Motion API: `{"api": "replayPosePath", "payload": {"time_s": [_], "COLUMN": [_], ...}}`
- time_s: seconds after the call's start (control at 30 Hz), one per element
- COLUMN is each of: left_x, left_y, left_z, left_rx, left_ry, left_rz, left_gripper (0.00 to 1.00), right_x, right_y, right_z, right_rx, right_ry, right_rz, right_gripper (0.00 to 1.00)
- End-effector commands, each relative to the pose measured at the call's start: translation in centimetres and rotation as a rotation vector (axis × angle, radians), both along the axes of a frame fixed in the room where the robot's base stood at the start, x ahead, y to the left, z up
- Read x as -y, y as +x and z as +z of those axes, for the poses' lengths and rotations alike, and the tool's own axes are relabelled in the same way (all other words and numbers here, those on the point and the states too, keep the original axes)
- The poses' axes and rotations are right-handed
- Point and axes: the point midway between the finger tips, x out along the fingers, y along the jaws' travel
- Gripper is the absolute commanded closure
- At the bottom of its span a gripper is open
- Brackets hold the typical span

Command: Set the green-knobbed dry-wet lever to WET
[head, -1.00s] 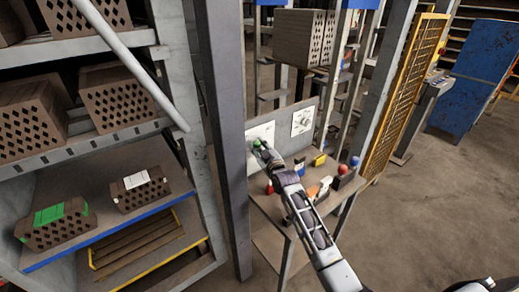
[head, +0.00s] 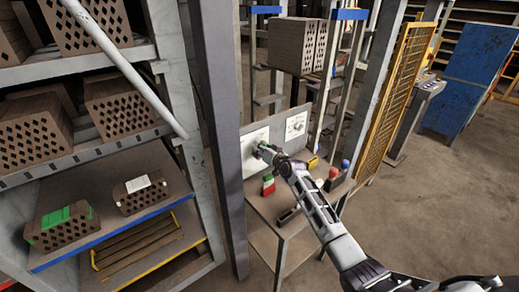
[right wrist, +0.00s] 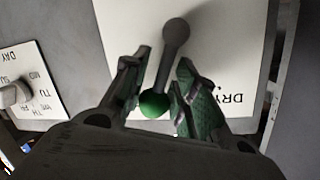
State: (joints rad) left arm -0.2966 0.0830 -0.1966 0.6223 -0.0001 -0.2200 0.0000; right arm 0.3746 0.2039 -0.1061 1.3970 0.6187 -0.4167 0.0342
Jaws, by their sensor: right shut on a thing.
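The lever (right wrist: 172,58) has a dark grey stem and a round green knob (right wrist: 154,104). It stands on a white plate (right wrist: 225,45); the word DRY shows upside down at the plate's right in the right wrist view. The knob leans left there, away from DRY; no WET label is visible. In the head view the green knob (head: 263,145) is partly covered by my right gripper (head: 262,152). In the wrist view my right gripper (right wrist: 160,92) has its fingers on both sides of the lever at the knob, shut on it. My left gripper is not in view.
A second plate (right wrist: 30,85) with a grey knob is beside the lever plate. A grey post (head: 218,130) and brick shelves (head: 110,235) stand left. Floor is open at right.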

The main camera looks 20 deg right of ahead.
Motion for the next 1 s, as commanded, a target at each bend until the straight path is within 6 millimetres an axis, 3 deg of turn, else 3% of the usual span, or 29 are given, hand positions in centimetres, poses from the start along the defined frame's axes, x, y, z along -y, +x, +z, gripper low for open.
{"api": "replayPosePath", "payload": {"time_s": [0.33, 0.87, 0.9, 1.0], "left_x": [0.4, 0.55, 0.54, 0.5], "left_y": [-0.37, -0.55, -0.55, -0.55], "left_z": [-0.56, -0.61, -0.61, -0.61], "left_rx": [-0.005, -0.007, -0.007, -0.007], "left_ry": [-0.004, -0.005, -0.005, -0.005], "left_rz": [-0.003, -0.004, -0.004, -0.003], "left_gripper": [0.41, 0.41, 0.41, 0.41], "right_x": [0.79, 0.87, 0.87, 0.87], "right_y": [0.24, 0.26, 0.26, 0.26], "right_z": [-0.61, -0.7, -0.7, -0.67], "right_rx": [-0.061, -0.073, -0.073, -0.072], "right_ry": [0.165, 0.194, 0.194, 0.193], "right_rz": [-0.001, -0.002, -0.002, -0.001], "right_gripper": [1.0, 1.0, 0.67, 0.54]}}
